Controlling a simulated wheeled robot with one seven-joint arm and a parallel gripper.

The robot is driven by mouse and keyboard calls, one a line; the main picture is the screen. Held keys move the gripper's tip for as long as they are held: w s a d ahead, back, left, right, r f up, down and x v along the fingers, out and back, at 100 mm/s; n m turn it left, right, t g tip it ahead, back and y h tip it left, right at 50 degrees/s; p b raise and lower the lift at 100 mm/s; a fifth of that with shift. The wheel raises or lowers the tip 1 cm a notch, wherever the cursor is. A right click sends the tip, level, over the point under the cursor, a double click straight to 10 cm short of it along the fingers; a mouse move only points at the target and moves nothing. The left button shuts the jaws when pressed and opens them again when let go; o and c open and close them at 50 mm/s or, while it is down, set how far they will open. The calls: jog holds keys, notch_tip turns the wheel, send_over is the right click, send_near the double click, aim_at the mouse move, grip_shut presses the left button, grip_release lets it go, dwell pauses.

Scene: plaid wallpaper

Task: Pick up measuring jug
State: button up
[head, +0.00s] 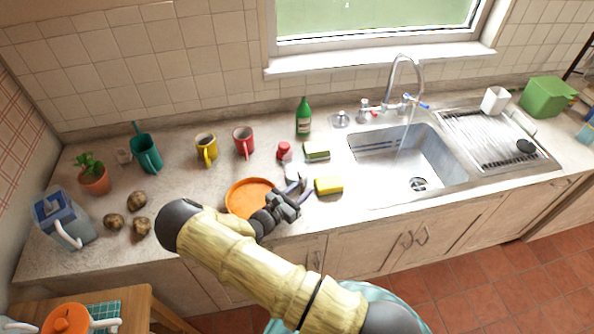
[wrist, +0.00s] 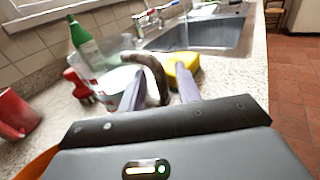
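A clear jug with a dark curved handle, which looks like the measuring jug (wrist: 112,82), stands on the counter just ahead of my gripper in the wrist view. In the head view only a pale part of the jug (head: 292,170) shows behind my gripper (head: 299,187). The two pale fingers of my gripper (wrist: 160,88) are apart. The jug's handle (wrist: 153,68) appears between them, nearer the left finger. I cannot tell whether either finger touches it.
A yellow sponge (head: 328,185) lies close to the right of my gripper, and an orange plate (head: 249,198) lies to its left. A red item (head: 284,151), a green bottle (head: 303,118) and another sponge (head: 316,149) are behind. The sink (head: 425,170) is to the right.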

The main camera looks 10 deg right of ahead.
jog(key=shift+w+d, duration=0.2)
jog(key=shift+d, duration=0.15)
grip_shut()
